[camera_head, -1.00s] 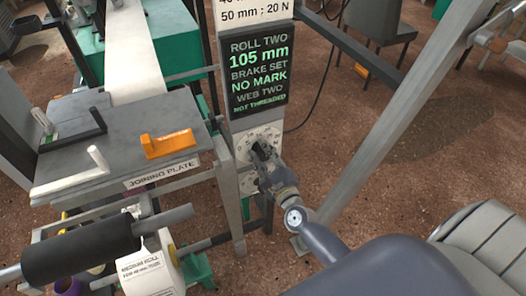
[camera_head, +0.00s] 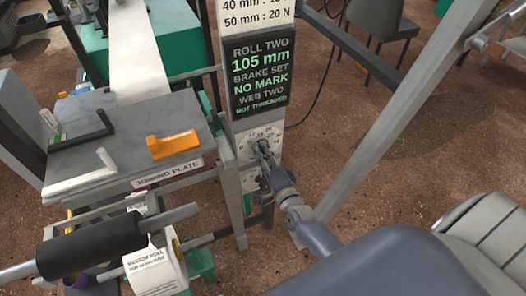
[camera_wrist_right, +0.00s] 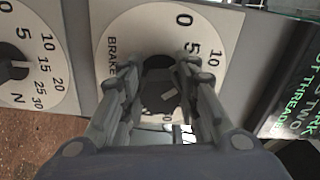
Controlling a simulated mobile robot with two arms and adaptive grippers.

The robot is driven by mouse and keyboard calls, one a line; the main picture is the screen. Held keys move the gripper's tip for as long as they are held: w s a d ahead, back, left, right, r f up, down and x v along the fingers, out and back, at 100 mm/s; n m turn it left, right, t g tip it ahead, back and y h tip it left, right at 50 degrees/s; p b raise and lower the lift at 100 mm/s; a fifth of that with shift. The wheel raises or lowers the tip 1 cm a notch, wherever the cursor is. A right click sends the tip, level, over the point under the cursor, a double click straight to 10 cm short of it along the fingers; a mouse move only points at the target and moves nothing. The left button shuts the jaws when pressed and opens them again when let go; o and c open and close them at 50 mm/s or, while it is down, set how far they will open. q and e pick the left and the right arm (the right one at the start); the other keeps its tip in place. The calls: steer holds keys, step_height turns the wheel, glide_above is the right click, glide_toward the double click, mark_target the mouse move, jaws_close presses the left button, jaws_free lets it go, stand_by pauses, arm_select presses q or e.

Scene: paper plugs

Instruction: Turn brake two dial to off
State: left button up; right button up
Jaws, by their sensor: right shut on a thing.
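The white brake dial (camera_head: 271,133) sits on the post below the display panel. My right gripper (camera_head: 263,150) is at this upper dial. In the right wrist view, its two fingers (camera_wrist_right: 160,82) are closed on the sides of the dark knob (camera_wrist_right: 158,96). The round dial face (camera_wrist_right: 137,30) shows 0, 5, 10 and part of the word BRAKE. A pale mark shows on the knob, but I cannot tell which number it points to. The fingers hide part of the scale. My left gripper is not in view.
The display (camera_head: 259,77) reads roll two 105 mm, brake set no mark, web two not threaded. A second dial (camera_wrist_right: 22,62) is beside the held one. The joining plate (camera_head: 125,150) and a roll (camera_head: 92,246) stand left. A slanted grey beam (camera_head: 385,120) rises right.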

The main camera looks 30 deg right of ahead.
steer(key=n+p, duration=0.1)
steer(key=n, duration=0.2)
steer(key=shift+d+n, duration=0.1)
steer(key=shift+n, duration=0.2)
steer(key=shift+n+p, duration=0.4)
steer(key=shift+n, duration=1.3)
steer(key=shift+w, duration=0.1)
steer(key=o, duration=1)
steer(key=shift+c, duration=0.2)
steer(key=shift+o, duration=0.6)
steer(key=shift+f, duration=0.2)
steer(key=shift+s, duration=0.5)
steer(key=s, duration=1.1)
steer(key=shift+a, duration=0.3)
